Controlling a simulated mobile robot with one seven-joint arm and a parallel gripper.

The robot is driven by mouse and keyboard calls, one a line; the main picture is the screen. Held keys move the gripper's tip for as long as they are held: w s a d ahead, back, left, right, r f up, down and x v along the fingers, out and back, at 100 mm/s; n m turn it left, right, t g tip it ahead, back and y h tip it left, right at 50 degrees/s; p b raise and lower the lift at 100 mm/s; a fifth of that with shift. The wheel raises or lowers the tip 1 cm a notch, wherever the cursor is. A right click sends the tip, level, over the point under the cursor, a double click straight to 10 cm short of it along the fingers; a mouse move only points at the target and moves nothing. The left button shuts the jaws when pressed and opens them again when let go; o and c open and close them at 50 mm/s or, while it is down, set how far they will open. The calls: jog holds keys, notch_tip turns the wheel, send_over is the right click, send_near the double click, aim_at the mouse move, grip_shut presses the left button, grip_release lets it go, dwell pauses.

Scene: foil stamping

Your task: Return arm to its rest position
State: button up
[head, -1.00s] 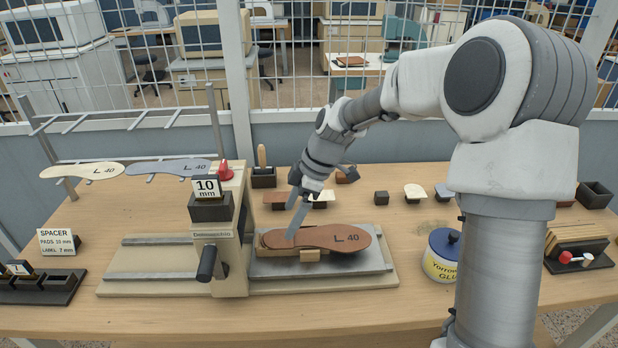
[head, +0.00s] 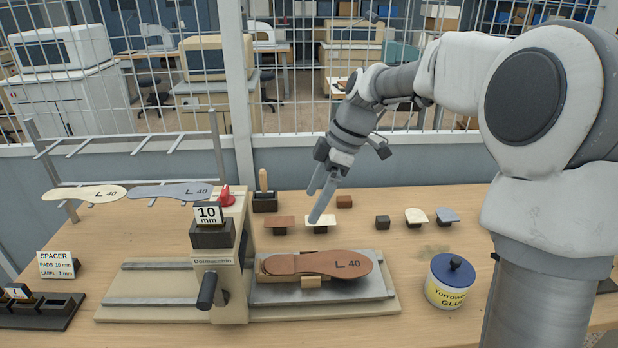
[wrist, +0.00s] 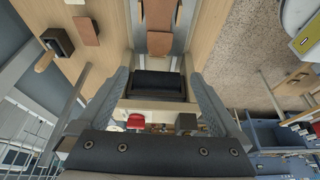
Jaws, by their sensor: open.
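My gripper (head: 322,194) is open and empty in the head view. It is raised above the back part of the table, behind the stamping machine and clear of it. In the wrist view its two fingers (wrist: 165,88) stand apart with nothing held between them. The brown insole marked L 40 (head: 320,263) lies on the machine's grey bed (head: 345,288), resting over a small wooden block. The stamping machine (head: 219,262) has a black handle and a 10 mm sign.
A blue-lidded glue pot (head: 450,281) stands right of the machine. Small pads on blocks (head: 417,217) line the table's back. A wire mesh fence (head: 300,70) rises behind the table.

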jog(key=s+d+r+m+t+h, duration=0.1)
jog(key=s+d+m, duration=0.1)
jog(key=s+m, duration=0.3)
jog(key=s+d+m+t+h, duration=0.2)
jog(key=s+m, duration=0.4)
jog(key=s, duration=0.5)
jog(key=s+d+r+m+t+h, duration=0.1)
jog(key=s+d+m+t, duration=0.1)
jog(key=s+m, duration=0.4)
jog(key=shift+s+d+r, duration=0.35)
jog(key=shift+s+d, duration=0.4)
jog(key=shift+s, duration=0.6)
